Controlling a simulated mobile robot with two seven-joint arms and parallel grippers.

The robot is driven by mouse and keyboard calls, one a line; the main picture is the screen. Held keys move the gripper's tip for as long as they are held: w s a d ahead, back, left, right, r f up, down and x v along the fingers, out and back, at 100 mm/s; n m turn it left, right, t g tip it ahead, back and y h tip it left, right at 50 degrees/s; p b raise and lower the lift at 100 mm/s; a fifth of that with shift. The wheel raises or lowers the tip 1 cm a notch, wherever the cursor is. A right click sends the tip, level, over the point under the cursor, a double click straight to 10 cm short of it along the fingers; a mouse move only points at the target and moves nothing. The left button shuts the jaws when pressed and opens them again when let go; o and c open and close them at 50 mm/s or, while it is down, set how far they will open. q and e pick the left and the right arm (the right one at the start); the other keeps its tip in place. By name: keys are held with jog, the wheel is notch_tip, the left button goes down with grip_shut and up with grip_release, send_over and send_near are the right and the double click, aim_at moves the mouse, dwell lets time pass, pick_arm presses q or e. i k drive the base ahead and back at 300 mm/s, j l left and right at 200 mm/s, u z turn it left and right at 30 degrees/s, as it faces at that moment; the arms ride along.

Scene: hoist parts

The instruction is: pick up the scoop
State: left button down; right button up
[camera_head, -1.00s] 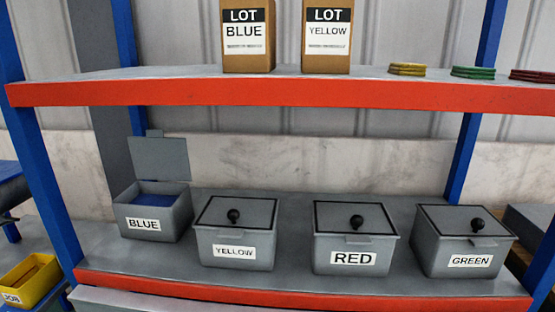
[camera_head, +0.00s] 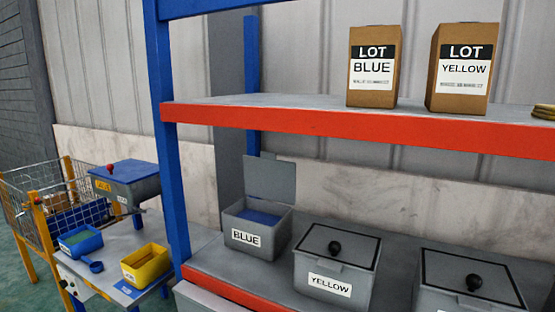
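A small blue scoop (camera_head: 95,266) lies on the grey side table (camera_head: 122,245) at the lower left. Neither of my grippers shows in the head view.
A shelf with a red front edge (camera_head: 350,124) and blue posts stands to the right. Its lower level holds an open BLUE box (camera_head: 257,222), a lidded YELLOW box (camera_head: 335,268) and another lidded box (camera_head: 470,285).

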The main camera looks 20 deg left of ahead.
aim_at(96, 266)
jog(key=u, duration=2)
